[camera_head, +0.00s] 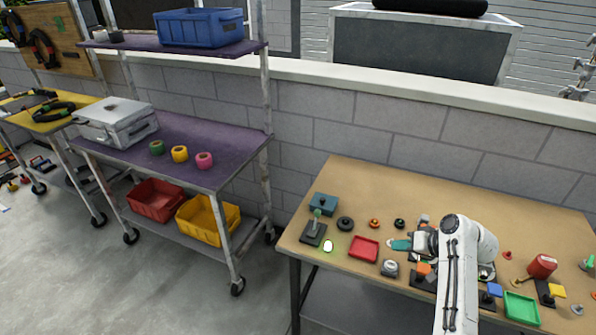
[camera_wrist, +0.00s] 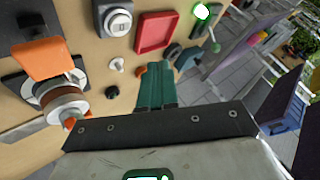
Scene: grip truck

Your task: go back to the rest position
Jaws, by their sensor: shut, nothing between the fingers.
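My gripper (camera_head: 399,244) is above the wooden table (camera_head: 375,190) in the head view, with its teal fingers pointing left. In the wrist view the teal fingers (camera_wrist: 155,85) lie together with nothing between them. The red tray (camera_head: 364,249) is just left of the fingertips in the head view, and it also shows in the wrist view (camera_wrist: 156,31). My arm hides part of the table.
A grey box with a button (camera_head: 389,268) stands close below my gripper. An orange-topped part (camera_wrist: 38,60) is near at left in the wrist view. A green tray (camera_head: 521,308) and red cylinder (camera_head: 542,265) lie right of my arm. A purple shelf cart (camera_head: 190,135) stands left.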

